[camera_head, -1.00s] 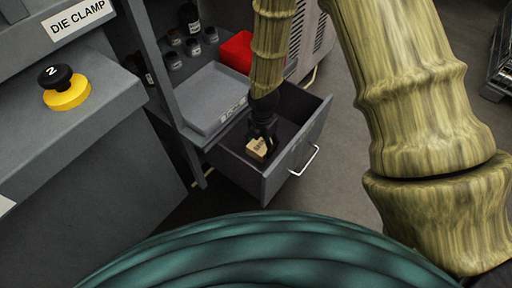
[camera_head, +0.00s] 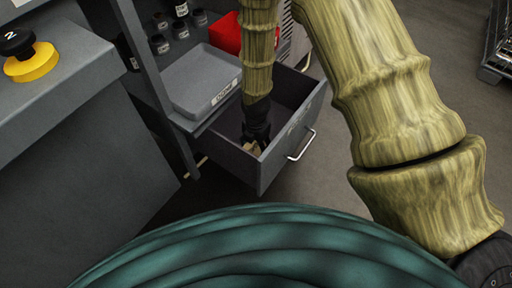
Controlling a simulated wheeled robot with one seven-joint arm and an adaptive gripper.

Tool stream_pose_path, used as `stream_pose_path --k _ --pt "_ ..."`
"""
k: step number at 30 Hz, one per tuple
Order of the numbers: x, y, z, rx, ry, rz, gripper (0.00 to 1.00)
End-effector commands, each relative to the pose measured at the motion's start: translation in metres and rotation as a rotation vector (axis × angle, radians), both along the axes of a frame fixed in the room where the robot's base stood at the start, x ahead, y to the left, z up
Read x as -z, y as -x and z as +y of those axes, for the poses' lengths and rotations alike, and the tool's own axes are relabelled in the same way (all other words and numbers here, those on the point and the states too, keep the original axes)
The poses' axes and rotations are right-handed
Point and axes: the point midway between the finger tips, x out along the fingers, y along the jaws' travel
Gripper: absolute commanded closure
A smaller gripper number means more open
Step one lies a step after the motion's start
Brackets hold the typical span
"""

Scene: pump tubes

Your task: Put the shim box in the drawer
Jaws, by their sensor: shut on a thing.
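The shim box (camera_head: 250,148) is a small tan block, partly hidden by my gripper and by the drawer's front left wall. My gripper (camera_head: 255,143) is black, points down inside the open drawer and is shut on the shim box. The drawer (camera_head: 268,172) is grey, pulled out, with a silver handle (camera_head: 302,148) on its front. I cannot tell whether the box touches the drawer floor.
A grey tray (camera_head: 195,82) lies on the shelf left of the drawer, with several dark jars (camera_head: 160,44) behind it. A red bin (camera_head: 226,34) stands behind my arm. A yellow and black knob (camera_head: 32,62) is on the machine at the left.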

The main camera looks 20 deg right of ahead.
Motion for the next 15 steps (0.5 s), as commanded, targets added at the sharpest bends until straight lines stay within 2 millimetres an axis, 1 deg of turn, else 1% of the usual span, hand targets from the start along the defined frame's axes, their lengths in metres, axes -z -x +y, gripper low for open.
stream_pose_path --k 5,10,11,13,14,15 --pt "-0.0017 -0.0004 -0.0001 0.000 0.000 -0.001 0.70" --pt "0.0014 0.0000 0.0000 -0.001 0.000 0.000 0.70" --pt "0.0014 -0.0001 -0.0001 0.000 0.000 0.000 0.32" --pt "0.0013 -0.0001 0.0000 0.000 0.000 0.000 0.19" --pt "0.0013 -0.0001 0.0000 0.000 0.000 0.000 0.16" --pt "0.0013 -0.0001 -0.0001 0.000 0.000 0.000 0.16"
